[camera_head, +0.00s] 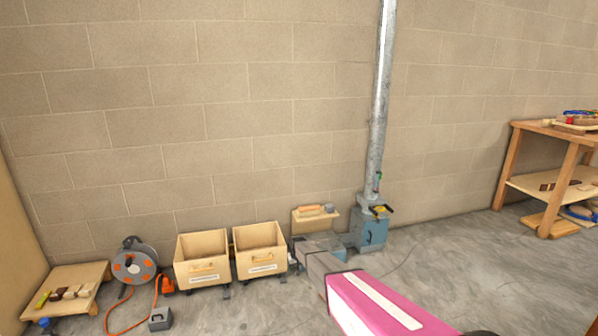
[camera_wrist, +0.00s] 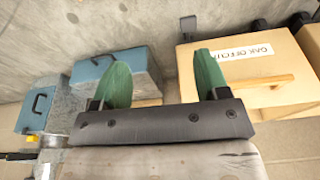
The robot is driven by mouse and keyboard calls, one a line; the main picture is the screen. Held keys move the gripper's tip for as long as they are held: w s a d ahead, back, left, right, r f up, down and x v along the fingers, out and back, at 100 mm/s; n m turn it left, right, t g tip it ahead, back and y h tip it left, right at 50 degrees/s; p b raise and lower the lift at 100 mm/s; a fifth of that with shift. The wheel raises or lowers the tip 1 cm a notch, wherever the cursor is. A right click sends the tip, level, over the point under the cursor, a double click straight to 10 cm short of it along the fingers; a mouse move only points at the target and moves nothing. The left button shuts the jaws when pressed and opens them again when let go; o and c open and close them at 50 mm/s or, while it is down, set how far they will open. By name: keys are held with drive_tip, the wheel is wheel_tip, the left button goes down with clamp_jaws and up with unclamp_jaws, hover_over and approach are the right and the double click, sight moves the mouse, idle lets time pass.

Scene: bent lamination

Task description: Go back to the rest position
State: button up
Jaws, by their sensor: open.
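My gripper (camera_wrist: 162,70) shows in the wrist view with its two green fingers wide apart and nothing between them. In the head view my arm reaches from the lower right towards the wall, and its end is low, beside the right-hand wooden bin (camera_head: 260,262). The fingers cannot be made out clearly there. In the wrist view a wooden bin with an "OAK OFFCUT"-like label (camera_wrist: 247,54) is beyond the right finger. A blue-grey metal box (camera_wrist: 98,70) is beyond the left finger.
A blue metal unit (camera_head: 371,233) with a tall duct (camera_head: 382,95) stands by the block wall. A wooden workbench (camera_head: 555,180) is at right. Concrete floor between is mostly clear.

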drive_tip(key=s+d+r+m+g, duration=0.1)
drive_tip(key=s+d+r, duration=0.6)
drive_tip(key=s, duration=0.7)
drive_tip(key=s+d+r, duration=0.7)
drive_tip(key=s+r, duration=0.5)
drive_tip(key=s, duration=0.2)
drive_tip(key=s+d+r+m+g, duration=0.1)
drive_tip(key=s+d+r, duration=0.6)
drive_tip(key=s+r, duration=0.3)
drive_tip(key=s, duration=0.4)
drive_tip(key=shift+s+r+m+g+h, duration=0.2)
drive_tip(key=shift+s+m+g+h, duration=0.1)
